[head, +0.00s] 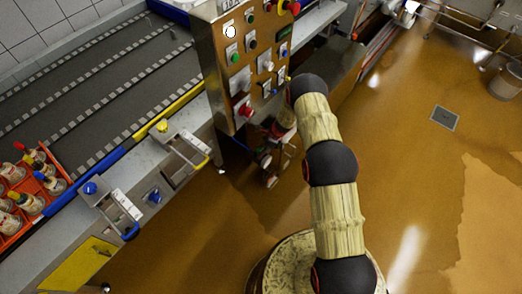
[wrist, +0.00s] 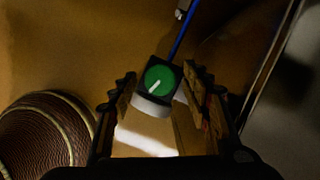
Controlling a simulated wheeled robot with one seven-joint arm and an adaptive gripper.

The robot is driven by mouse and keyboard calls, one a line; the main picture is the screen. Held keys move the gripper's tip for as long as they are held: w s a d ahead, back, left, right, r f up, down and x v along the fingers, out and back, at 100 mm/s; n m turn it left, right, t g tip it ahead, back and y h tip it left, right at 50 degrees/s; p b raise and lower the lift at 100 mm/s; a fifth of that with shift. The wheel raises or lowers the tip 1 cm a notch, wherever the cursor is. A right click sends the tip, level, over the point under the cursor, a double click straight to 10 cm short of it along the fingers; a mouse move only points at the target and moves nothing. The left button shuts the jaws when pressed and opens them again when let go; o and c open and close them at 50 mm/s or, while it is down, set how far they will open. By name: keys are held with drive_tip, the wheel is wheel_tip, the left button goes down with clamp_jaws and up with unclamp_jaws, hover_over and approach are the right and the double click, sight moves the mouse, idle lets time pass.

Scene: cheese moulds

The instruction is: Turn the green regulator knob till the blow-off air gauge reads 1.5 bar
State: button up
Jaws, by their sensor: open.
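The green regulator knob (wrist: 159,80) shows in the wrist view, round, with a white pointer line slanting down to the left. It sits on a dark square body with a pale rounded part below it. My gripper (wrist: 160,72) is open, with one finger on each side of the knob. Gaps show between the fingers and the knob, so it is not gripped. No readable blow-off air gauge shows. In the head view, my arm hides most of the gripper and the knob cannot be made out.
A steel control panel (head: 244,62) with buttons and red knobs stands beside my arm. A blue hose (wrist: 183,35) runs up from the regulator. A conveyor (head: 90,80) and an orange crate (head: 62,194) of bottles are at left. The brown floor at right is mostly clear.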

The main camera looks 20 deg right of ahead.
drive_tip(key=c, duration=0.3)
drive_tip(key=c, duration=0.8)
drive_tip(key=shift+c, duration=0.3)
drive_tip(key=shift+w+n+b, duration=0.1)
drive_tip(key=shift+n+b, duration=0.25)
drive_tip(key=shift+n, duration=0.05)
drive_tip(key=n+b, duration=0.1)
drive_tip(key=n, duration=0.1)
drive_tip(key=n+g+b, duration=0.1)
drive_tip(key=b, duration=0.1)
drive_tip(key=shift+w+f+n+g+y, duration=0.15)
drive_tip(key=shift+n+g+y, duration=0.15)
drive_tip(key=shift+n, duration=0.1)
drive_tip(key=n+g+b, duration=0.1)
drive_tip(key=n+b, duration=0.3)
drive_tip(key=shift+n+g, duration=0.3)
drive_tip(key=shift+g, duration=0.1)
drive_tip(key=shift+r, duration=0.2)
